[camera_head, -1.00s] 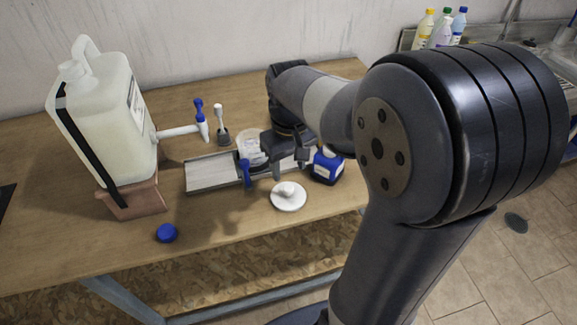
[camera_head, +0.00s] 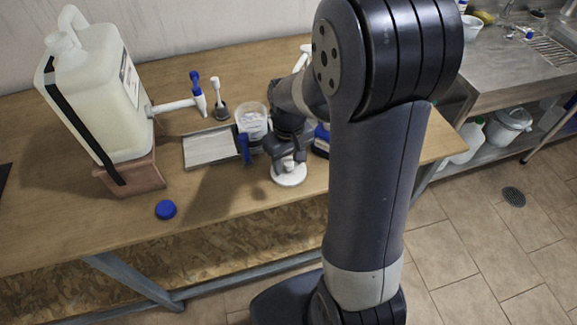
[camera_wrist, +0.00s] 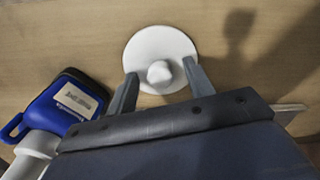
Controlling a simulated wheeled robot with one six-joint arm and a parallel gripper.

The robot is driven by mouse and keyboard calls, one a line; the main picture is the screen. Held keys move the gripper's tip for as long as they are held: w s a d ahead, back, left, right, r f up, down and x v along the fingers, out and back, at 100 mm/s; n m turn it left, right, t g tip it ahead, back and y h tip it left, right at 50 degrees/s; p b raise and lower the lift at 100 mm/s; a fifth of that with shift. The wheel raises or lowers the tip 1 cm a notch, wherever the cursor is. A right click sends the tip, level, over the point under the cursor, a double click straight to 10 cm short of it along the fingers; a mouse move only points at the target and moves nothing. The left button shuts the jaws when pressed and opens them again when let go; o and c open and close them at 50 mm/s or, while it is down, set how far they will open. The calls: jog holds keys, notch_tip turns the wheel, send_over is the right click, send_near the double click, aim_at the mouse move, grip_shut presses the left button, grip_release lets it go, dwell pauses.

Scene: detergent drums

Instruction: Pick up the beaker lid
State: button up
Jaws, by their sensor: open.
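The beaker lid is a white round disc with a knob, lying on the wooden table; in the head view the lid (camera_head: 290,178) is partly covered by my gripper. In the wrist view the lid (camera_wrist: 158,50) shows with its knob between the fingertips. My gripper (camera_wrist: 160,77) is open, one finger on each side of the knob, over the disc. I cannot tell whether the fingers touch the lid. In the head view my gripper (camera_head: 287,166) points down at the lid. The beaker (camera_head: 252,120) stands behind my gripper.
A blue cap (camera_head: 166,210) lies near the table's front edge. A large drum (camera_head: 95,85) on a brown stand is at left. A grey tray (camera_head: 210,148) lies mid-table.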

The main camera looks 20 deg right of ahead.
jog(key=shift+f, duration=0.3)
jog(key=shift+c, duration=0.4)
jog(key=c, duration=1)
jog(key=shift+o, duration=0.2)
jog(key=shift+r, duration=0.1)
